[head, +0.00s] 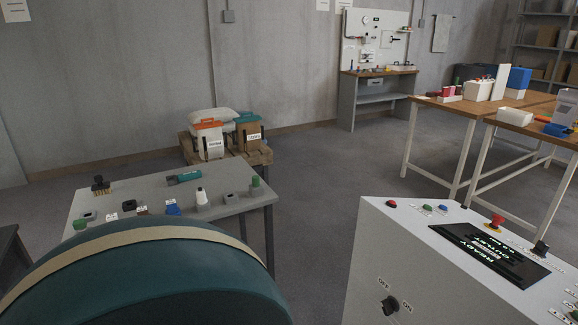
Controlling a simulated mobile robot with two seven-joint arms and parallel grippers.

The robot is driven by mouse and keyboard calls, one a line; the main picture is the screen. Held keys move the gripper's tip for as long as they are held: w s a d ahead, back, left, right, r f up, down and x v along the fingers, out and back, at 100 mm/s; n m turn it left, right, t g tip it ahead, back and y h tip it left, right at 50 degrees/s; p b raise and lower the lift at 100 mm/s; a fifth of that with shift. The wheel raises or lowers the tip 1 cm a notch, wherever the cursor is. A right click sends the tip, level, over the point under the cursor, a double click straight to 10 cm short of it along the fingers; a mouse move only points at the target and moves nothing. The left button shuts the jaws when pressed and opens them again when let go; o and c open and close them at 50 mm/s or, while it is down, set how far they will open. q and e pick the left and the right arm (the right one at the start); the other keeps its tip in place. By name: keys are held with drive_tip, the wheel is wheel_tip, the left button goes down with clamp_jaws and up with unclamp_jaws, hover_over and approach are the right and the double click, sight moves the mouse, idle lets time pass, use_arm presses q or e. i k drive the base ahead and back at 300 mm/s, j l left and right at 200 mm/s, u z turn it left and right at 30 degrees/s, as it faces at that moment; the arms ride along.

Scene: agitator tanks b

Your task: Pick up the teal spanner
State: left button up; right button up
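A small teal and dark object (185,177) lies near the back edge of the grey table at the left. It is too small to tell for certain whether it is the teal spanner. No other spanner shape can be made out clearly. Neither of my grippers is in view.
The grey table (228,195) also holds a white bottle (201,196), a blue item (172,207) and several small parts. A large rounded dark teal body (150,270) with a beige band blocks the lower left. A control console (390,240) stands right; open floor lies between.

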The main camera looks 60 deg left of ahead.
sight(184, 177)
drive_tip(key=u, duration=2.65)
